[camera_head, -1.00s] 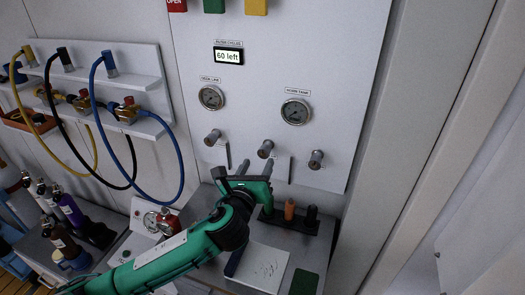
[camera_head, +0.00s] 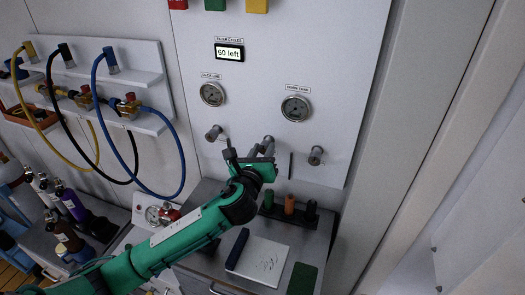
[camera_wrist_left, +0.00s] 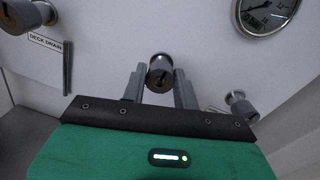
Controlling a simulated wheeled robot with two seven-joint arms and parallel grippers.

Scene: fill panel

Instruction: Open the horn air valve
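Three grey valve knobs stick out in a row low on the white panel (camera_head: 325,60): a left knob (camera_head: 214,132), a middle knob (camera_wrist_left: 160,73) and a right knob (camera_head: 315,155). My left gripper (camera_head: 262,148) is at the middle knob. In the wrist view, the two grey fingers of this gripper (camera_wrist_left: 160,88) stand apart, one on each side of the middle knob; contact cannot be told. The left knob (camera_wrist_left: 30,14) has a "DECK DRAIN" label beside it. No label for the middle knob is readable. My right gripper is not in view.
Above the knobs are a deck line gauge (camera_head: 212,93), a horn tank gauge (camera_head: 296,108) and a display (camera_head: 229,53) reading "60 left". Hoses hang at left.

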